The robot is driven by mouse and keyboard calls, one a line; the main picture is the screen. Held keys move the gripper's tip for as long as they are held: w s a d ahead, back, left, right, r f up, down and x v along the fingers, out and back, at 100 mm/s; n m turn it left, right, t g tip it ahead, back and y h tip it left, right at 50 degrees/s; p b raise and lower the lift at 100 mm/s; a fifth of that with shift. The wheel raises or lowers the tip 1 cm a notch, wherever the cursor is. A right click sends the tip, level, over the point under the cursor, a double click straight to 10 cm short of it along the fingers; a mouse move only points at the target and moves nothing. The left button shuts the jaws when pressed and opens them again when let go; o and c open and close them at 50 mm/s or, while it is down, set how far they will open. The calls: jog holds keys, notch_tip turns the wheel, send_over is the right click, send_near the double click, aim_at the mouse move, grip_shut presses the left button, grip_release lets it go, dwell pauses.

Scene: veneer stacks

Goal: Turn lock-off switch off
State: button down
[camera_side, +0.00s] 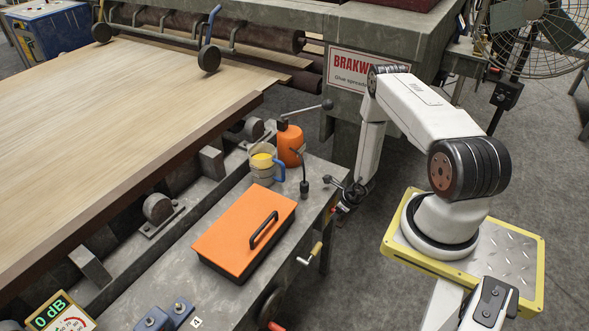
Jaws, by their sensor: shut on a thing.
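My gripper (343,205) is at the right edge of the grey metal bench, at the end of my white arm. It is small and dark in this view. It is shut on a small red part (333,211) at the bench edge, which may be the lock-off switch. The fingers and the arm's wrist hide most of that part, so its position cannot be read. A black ball-ended lever (328,180) stands just left of my gripper.
Floor right of the bench is open up to my base.

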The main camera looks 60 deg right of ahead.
jog(key=shift+w+a+h, duration=0.1)
jog(key=shift+h, duration=0.5)
dwell(0.3)
jog(key=shift+c, duration=0.5)
grip_release()
jog(key=shift+r, duration=0.1)
jog(key=v, duration=0.7)
jog(key=shift+s+r, duration=0.25)
jog(key=shift+r, duration=0.05)
jog(key=shift+a, duration=0.1)
